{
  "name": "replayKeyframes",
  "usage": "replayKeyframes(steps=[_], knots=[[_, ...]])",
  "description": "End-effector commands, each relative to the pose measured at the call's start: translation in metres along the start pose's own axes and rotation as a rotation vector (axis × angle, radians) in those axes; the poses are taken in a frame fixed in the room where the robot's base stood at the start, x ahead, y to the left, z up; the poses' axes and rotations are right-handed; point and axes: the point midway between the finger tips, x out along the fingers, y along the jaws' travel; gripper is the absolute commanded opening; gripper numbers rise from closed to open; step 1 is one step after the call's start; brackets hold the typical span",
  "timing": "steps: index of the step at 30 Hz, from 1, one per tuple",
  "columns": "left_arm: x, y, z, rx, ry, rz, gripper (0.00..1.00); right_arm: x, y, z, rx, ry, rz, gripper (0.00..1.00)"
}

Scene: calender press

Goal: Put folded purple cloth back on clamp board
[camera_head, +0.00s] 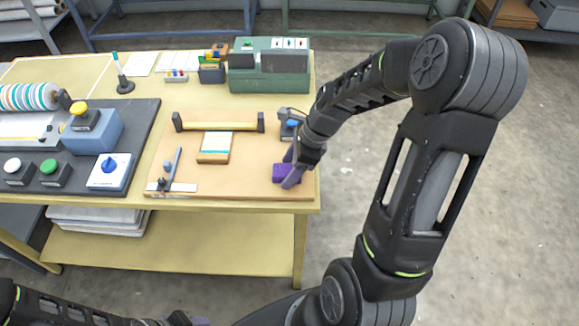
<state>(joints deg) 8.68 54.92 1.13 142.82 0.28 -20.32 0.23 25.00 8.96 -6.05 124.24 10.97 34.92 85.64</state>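The folded purple cloth (279,174) is at the right front part of the tan clamp board (240,182). My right gripper (290,169) reaches in from the right and is right at the cloth, with its two fingers apart and the cloth partly between them. I cannot tell whether they grip it, or whether the cloth touches the board. The board bears a yellow clamp bar (218,125) between dark end posts, with a cream and teal block in front of it. Only a bit of my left gripper (198,321) shows at the bottom edge.
A small device with a blue top (289,131) stands close behind my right gripper. A green machine (269,65) stands at the back. The dark calender plate with its roller (25,97), knobs and blue box (94,133) fills the left. The table's right edge is near the cloth.

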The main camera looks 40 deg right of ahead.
Motion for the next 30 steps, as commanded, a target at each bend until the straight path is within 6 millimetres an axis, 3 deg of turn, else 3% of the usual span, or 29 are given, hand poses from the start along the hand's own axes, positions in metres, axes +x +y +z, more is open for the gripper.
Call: replayKeyframes(steps=[14, 30], knots=[[-0.002, 0.000, 0.000, 0.000, 0.000, -0.001, 0.45, -0.011, -0.001, 0.002, 0.000, -0.001, -0.004, 0.66], [-0.001, 0.000, 0.000, 0.000, -0.001, -0.001, 0.45, -0.109, -0.001, 0.001, 0.000, -0.001, -0.005, 0.66]])
